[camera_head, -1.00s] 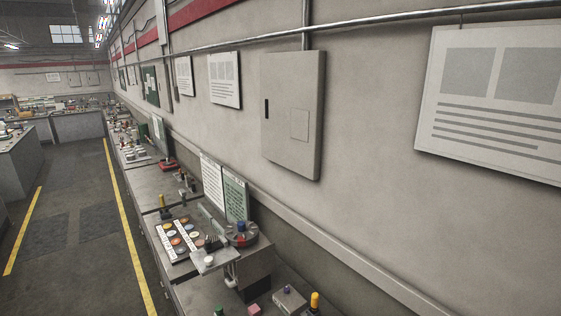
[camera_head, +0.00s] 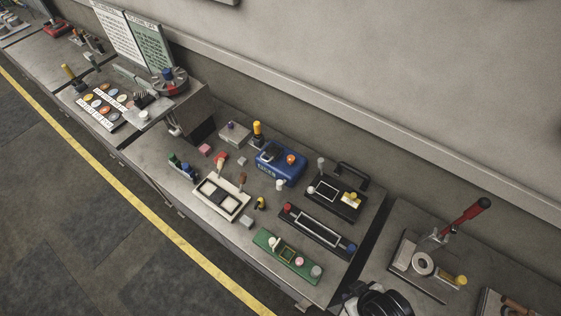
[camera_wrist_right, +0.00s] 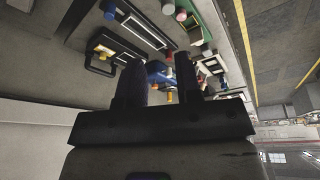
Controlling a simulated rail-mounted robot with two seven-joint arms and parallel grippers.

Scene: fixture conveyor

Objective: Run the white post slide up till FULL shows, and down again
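Several small fixtures with sliding knobs sit on the grey bench, and I cannot tell for sure which is the white post slide. No FULL sign is legible. My right gripper (camera_wrist_right: 160,75) is open and empty, apart from the fixtures; its dark body shows at the bottom edge of the head view (camera_head: 368,300). My left gripper is not in view.
A long black fixture (camera_head: 318,231) with red and blue ends lies between them. A blue box (camera_head: 280,163), a cream two-pad fixture (camera_head: 221,199) and small blocks crowd the left. A red-handled press (camera_head: 465,220) stands on the right bench, past a dark gap.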

